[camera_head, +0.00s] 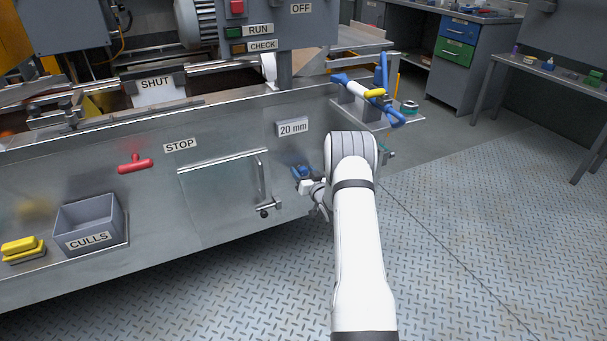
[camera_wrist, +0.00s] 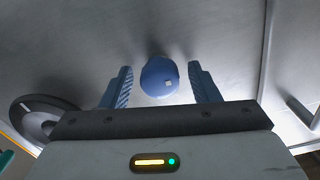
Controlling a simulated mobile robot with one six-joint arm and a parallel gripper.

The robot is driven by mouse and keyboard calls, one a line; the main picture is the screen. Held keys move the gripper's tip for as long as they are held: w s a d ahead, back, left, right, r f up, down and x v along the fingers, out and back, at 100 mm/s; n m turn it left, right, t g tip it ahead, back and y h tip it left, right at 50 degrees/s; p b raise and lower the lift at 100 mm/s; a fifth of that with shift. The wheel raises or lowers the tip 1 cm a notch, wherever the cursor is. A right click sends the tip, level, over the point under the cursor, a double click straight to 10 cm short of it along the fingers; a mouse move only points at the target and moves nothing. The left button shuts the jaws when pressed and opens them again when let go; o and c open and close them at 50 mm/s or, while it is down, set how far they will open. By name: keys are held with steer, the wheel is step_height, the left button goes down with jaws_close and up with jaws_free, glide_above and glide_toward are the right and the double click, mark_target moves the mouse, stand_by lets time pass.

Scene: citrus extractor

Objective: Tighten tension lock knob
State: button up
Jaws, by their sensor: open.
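A round blue knob (camera_wrist: 158,76) with a small pale square mark sits against the grey metal panel in the wrist view; I take it to be the tension lock knob. My gripper (camera_wrist: 160,84) is open, with one ribbed blue finger on each side of the knob. A gap shows between the knob and each finger. In the head view my gripper (camera_head: 303,173) is at the machine's front panel, below the 20 mm label (camera_head: 293,127). There the knob cannot be told apart from the blue fingers.
A door handle (camera_head: 262,185) and a latch (camera_head: 268,208) are left of my gripper. A red T-handle (camera_head: 135,163) and a grey CULLS bin (camera_head: 90,224) are farther left. A dark wheel (camera_wrist: 35,118) shows in the wrist view. The floor (camera_head: 480,240) at right is clear.

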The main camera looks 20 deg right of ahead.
steer(key=c, duration=1)
steer(key=shift+o, duration=0.2)
steer(key=shift+m, duration=0.4)
steer(key=m+b, duration=0.1)
steer(key=m, duration=0.2)
steer(key=shift+m, duration=0.4)
steer(key=m, duration=0.4)
steer(key=shift+d+f+m, duration=0.1)
steer(key=shift+m, duration=0.2)
steer(key=m, duration=0.4)
steer(key=shift+f+m, duration=0.2)
steer(key=shift+m, duration=2.2)
